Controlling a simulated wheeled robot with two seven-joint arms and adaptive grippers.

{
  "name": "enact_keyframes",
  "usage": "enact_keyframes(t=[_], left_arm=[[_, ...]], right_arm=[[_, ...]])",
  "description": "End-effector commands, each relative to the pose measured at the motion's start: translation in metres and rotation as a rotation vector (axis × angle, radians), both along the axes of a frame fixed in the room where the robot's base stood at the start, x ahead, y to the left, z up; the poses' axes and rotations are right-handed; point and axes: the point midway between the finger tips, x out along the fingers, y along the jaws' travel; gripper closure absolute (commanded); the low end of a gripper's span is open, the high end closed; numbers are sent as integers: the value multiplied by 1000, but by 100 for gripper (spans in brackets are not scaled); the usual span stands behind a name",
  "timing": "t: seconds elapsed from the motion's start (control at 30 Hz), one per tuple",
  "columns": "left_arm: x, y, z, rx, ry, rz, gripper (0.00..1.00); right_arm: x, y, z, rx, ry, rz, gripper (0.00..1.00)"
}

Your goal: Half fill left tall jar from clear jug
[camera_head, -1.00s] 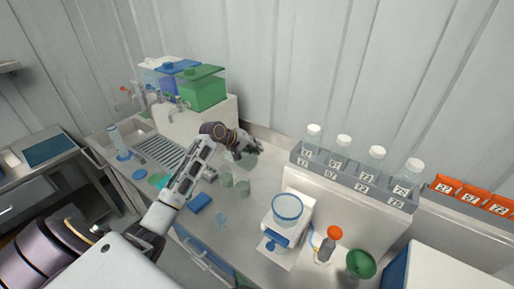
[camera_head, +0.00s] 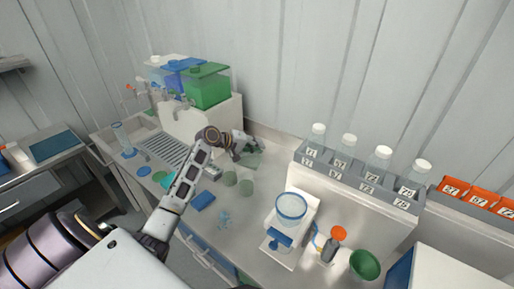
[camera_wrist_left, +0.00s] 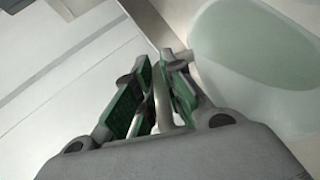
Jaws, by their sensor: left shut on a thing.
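My left gripper (camera_head: 243,148) is at the back of the bench. In the left wrist view its fingers (camera_wrist_left: 158,95) are shut on the handle of a clear jug (camera_wrist_left: 255,50), whose pale green contents show at the right. The head view shows the jug (camera_head: 254,158) partly behind the gripper; its exact tilt is hard to tell. Two tall jars stand on the bench in front of it: the left tall jar (camera_head: 230,178) and another one (camera_head: 247,187). Both look pale green; their fill levels are too small to read. My right gripper is not in view.
Coloured tanks (camera_head: 208,88) stand at the back left, above a drain grate (camera_head: 160,150). A blue block (camera_head: 203,200) and a small glass (camera_head: 224,220) are nearer. A scale with a round vessel (camera_head: 291,208) stands right, below a bottle rack (camera_head: 350,175).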

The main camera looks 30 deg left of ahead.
Motion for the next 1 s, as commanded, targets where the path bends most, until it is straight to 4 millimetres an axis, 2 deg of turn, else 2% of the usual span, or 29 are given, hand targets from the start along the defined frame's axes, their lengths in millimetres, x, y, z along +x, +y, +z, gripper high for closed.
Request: enact_keyframes(t=[1.0], left_arm=[[-3,4,2,-55,-36,0,100]], right_arm=[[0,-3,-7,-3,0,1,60]])
